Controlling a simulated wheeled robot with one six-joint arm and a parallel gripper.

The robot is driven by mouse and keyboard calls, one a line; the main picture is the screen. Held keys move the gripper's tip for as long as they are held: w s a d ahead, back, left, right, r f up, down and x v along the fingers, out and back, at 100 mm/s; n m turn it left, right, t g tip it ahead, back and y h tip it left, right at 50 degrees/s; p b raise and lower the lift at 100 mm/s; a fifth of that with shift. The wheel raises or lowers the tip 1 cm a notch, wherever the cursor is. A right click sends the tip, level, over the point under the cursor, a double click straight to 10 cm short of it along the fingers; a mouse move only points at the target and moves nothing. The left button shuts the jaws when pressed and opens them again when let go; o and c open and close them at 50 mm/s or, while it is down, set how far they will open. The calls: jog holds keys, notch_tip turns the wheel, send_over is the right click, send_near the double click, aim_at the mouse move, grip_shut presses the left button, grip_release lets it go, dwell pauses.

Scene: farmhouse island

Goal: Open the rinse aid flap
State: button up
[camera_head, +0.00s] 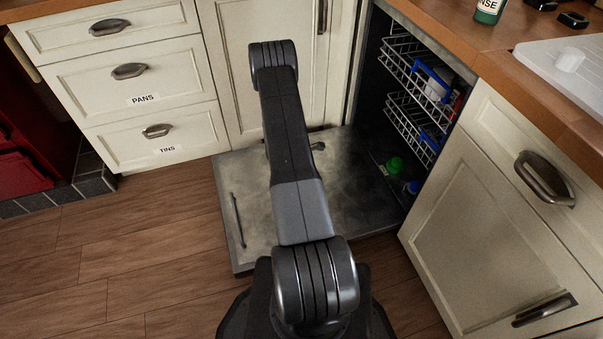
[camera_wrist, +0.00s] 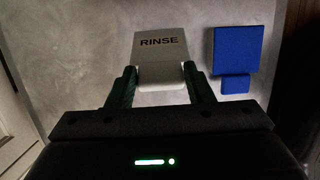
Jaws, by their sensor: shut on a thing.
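The rinse aid flap (camera_wrist: 162,55) is a pale grey piece marked RINSE, in the upper middle of the wrist view. My gripper (camera_wrist: 160,78) reaches it from below, with its two dark green fingers shut on the flap's lower part, one on each side. Whether the flap is raised cannot be told. A blue flap (camera_wrist: 237,52) sits apart to its right on the same grey door panel. In the head view, my arm hides the gripper and the rinse flap. The dishwasher door (camera_head: 365,195) lies folded down, its grey inner face up.
Inside the dishwasher, wire racks (camera_head: 402,70) hold dishes, and a green cap (camera_head: 395,165) is on the floor. Cream drawers (camera_head: 135,75) stand left, and a cream cabinet (camera_head: 490,220) stands right. Wooden floor (camera_head: 120,250) is clear at left.

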jog(key=shift+w+d+r, duration=0.25)
jog(key=shift+d+r, duration=0.05)
jog(key=shift+d, duration=0.2)
jog(key=w+d+b, duration=0.1)
jog(key=w+d, duration=0.1)
jog(key=d, duration=0.5)
jog(key=shift+w+f, duration=0.2)
jog(key=shift+w, duration=0.15)
jog(key=o, duration=1.4)
jog(key=shift+f, duration=0.15)
jog(key=p+v, duration=0.3)
jog(key=v, duration=1.1)
